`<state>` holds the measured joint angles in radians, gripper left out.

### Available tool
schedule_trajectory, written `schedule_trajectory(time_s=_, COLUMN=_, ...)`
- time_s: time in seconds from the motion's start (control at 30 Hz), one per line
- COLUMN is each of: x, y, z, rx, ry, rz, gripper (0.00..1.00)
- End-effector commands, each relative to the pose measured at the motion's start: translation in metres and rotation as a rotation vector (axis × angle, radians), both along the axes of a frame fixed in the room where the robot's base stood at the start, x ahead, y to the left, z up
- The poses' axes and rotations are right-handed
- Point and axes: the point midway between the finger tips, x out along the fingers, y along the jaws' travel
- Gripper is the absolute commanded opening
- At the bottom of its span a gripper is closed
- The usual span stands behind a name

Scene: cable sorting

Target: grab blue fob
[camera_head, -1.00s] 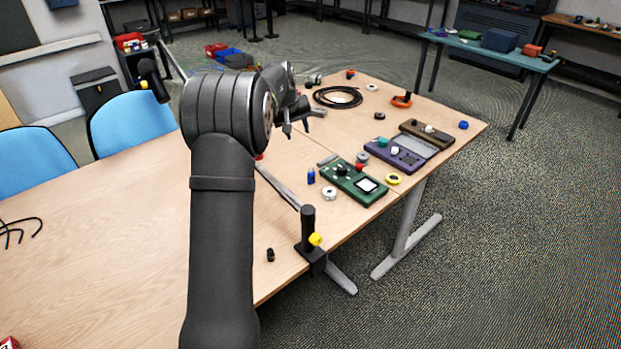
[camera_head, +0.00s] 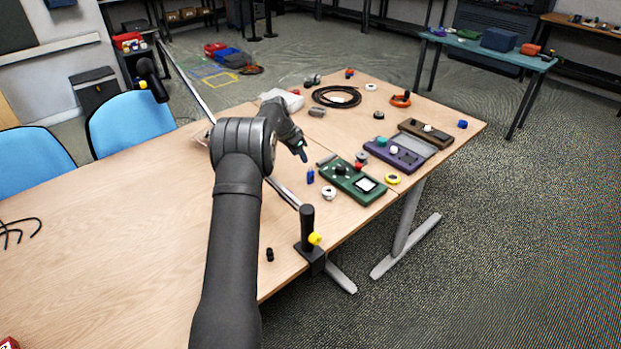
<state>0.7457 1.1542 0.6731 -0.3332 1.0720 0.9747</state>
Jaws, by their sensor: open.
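A small blue fob (camera_head: 310,176) stands on the wooden table (camera_head: 140,235), just left of the green box (camera_head: 352,184). My gripper (camera_head: 303,154) points down above and slightly left of the blue fob, apart from it in the picture. It is open, and nothing shows between its fingers, though they are small and seen from the side. Another small blue piece (camera_head: 463,124) lies at the far right edge of the table.
A white roll (camera_head: 328,193) and a yellow ring (camera_head: 393,179) lie near the green box. Purple (camera_head: 394,155) and brown (camera_head: 426,133) boxes stand behind it. A black cable coil (camera_head: 336,96) lies farther back.

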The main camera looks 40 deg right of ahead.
Motion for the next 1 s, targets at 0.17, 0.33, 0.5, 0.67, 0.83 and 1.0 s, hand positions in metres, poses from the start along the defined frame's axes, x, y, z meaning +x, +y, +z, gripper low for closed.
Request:
schedule_trajectory(time_s=0.17, x=-0.001, y=-0.016, z=-0.039, rx=0.001, ry=0.002, rz=0.000, gripper=0.42)
schedule_trajectory(time_s=0.33, x=-0.001, y=-0.027, z=-0.065, rx=0.000, ry=0.001, rz=0.002, gripper=0.42)
schedule_trajectory(time_s=0.5, x=-0.001, y=-0.032, z=-0.077, rx=0.000, ry=-0.001, rz=0.001, gripper=0.42)
schedule_trajectory(time_s=0.67, x=-0.001, y=-0.037, z=-0.084, rx=0.000, ry=-0.001, rz=0.001, gripper=0.42)
schedule_trajectory(time_s=0.83, x=-0.002, y=-0.048, z=-0.105, rx=0.000, ry=0.000, rz=0.001, gripper=0.42)
schedule_trajectory(time_s=1.0, x=-0.002, y=-0.054, z=-0.120, rx=0.000, ry=0.000, rz=0.002, gripper=0.42)
